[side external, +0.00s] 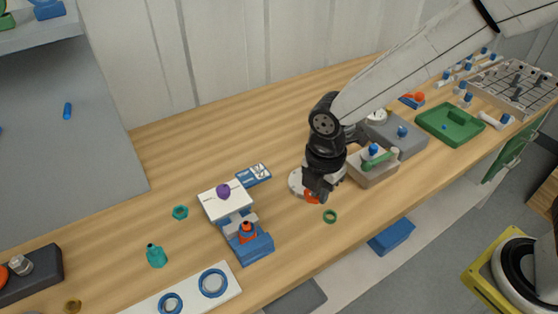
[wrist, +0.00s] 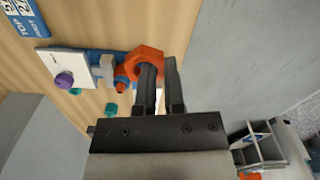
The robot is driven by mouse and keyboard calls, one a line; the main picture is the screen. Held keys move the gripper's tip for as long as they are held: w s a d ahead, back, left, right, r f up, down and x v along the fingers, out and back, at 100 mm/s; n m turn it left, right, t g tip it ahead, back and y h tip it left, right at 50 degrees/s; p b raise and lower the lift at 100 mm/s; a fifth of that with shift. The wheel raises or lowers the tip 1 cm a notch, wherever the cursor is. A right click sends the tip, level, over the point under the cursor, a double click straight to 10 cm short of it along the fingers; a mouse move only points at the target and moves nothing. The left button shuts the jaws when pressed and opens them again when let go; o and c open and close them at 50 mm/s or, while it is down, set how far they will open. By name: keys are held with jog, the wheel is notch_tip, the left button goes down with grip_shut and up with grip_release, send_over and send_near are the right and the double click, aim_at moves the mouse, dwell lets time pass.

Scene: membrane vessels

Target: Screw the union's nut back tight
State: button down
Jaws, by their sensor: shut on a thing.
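An orange hex nut (wrist: 146,55) is held in my gripper (wrist: 160,64). One finger crosses the nut's opening and the other is at its right side, so its wall looks pinched between them. In the side view my gripper (side external: 317,196) points down above the bench, with the orange nut (side external: 311,197) at its tips. A blue holder (side external: 256,248) with an orange threaded fitting (side external: 247,233), apparently the union's body, stands left of my gripper and apart from it. The fitting (wrist: 120,86) also shows in the wrist view.
A white plate with a purple knob (side external: 223,191) adjoins the blue holder. A green ring (side external: 330,216), a teal nut (side external: 180,212) and a teal bottle (side external: 156,257) lie around. A grey block with a green-handled part (side external: 376,165) stands right of my gripper.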

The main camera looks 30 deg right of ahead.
aim_at(253, 226)
jog(key=w+a+n, duration=0.6)
jog(key=a+n, duration=0.6)
jog(key=n, duration=0.3)
jog(key=shift+w, duration=0.15)
jog(key=shift+f, duration=0.35)
jog(key=shift+d+f, duration=0.1)
jog(key=shift+f, duration=2.55)
jog(key=shift+f, duration=0.15)
jog(key=c, duration=0.7)
grip_release()
jog(key=shift+s, duration=0.2)
jog(key=shift+o, duration=0.2)
notch_tip(253, 226, up, 9)
jog(key=shift+w+f, duration=0.15)
jog(key=shift+w, duration=0.1)
